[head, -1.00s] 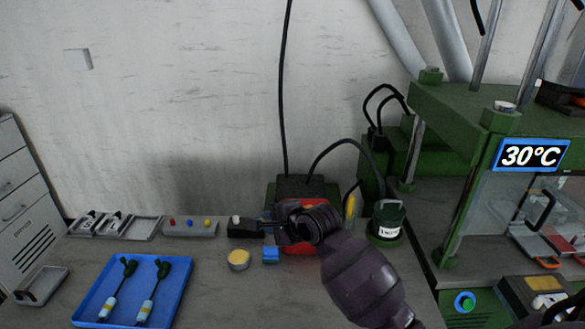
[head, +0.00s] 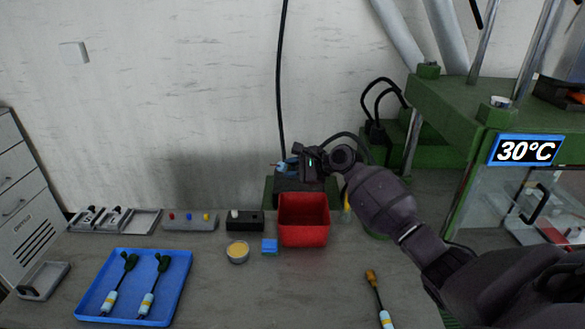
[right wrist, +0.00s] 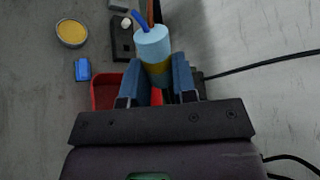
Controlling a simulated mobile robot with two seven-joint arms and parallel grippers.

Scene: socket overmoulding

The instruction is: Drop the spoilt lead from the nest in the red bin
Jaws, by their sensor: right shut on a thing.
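My right gripper (head: 300,163) is raised above and slightly behind the red bin (head: 304,240) in the head view. It is shut on a lead (right wrist: 152,45) with a light-blue sleeve, a yellow band, and blue and orange-brown wires at its end. Most of the lead is hidden by the fingers. In the right wrist view the bin (right wrist: 104,92) shows partly below and left of the fingers. The visible inside of the bin looks empty. I cannot pick out the nest. My left gripper is not in view.
A blue tray (head: 176,318) holds two leads with dark green ends. Another lead (head: 374,288) with an orange-brown end lies on the bench. A yellow-topped tin (head: 237,252) and blue block (head: 269,246) stand left of the bin. The green press (head: 463,118) stands right.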

